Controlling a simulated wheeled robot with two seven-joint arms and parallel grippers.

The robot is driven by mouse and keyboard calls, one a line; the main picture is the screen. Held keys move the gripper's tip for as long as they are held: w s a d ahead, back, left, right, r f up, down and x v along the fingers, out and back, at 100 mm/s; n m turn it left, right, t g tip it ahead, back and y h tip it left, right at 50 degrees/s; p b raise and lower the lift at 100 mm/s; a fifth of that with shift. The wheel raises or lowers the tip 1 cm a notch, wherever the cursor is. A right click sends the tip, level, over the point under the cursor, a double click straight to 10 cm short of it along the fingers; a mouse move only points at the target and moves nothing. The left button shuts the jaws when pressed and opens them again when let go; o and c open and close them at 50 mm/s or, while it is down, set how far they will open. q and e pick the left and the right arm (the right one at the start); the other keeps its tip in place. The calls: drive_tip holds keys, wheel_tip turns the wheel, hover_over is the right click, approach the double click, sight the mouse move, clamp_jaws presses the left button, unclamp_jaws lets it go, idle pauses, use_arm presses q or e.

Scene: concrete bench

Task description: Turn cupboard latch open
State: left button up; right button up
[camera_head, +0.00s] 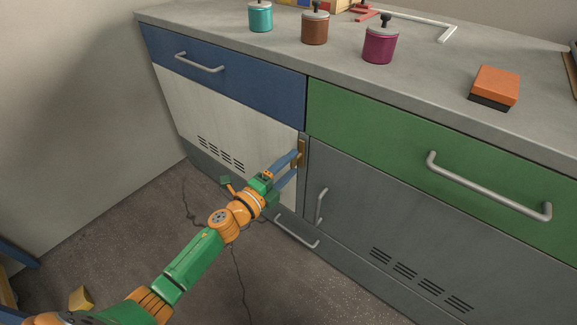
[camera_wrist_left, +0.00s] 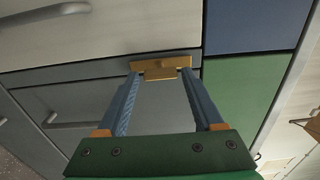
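The brass-coloured cupboard latch (camera_head: 302,150) sits at the seam between the white door (camera_head: 215,115) and the grey door (camera_head: 385,205). In the left wrist view the latch (camera_wrist_left: 160,62) shows as a plate with a smaller block in front of it. My left gripper (camera_head: 295,163) reaches up to the latch from the lower left. Its two blue fingers are apart, and in the left wrist view their tips (camera_wrist_left: 162,79) lie on either side of the latch block. I cannot tell whether they touch it. My right gripper is not in view.
The grey door's upright handle (camera_head: 320,206) and a low bar handle (camera_head: 297,231) are close to my left arm. A blue drawer (camera_head: 245,88) and a green drawer (camera_head: 380,125) sit above. Teal, brown and magenta canisters and an orange block (camera_head: 496,83) stand on the bench top.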

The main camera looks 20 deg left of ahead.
use_arm(q)
drive_tip(key=shift+o, duration=0.4)
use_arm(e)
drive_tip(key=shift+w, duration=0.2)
use_arm(q)
drive_tip(key=shift+s, duration=0.1)
drive_tip(key=p+v, duration=0.1)
drive_tip(key=v, duration=0.6)
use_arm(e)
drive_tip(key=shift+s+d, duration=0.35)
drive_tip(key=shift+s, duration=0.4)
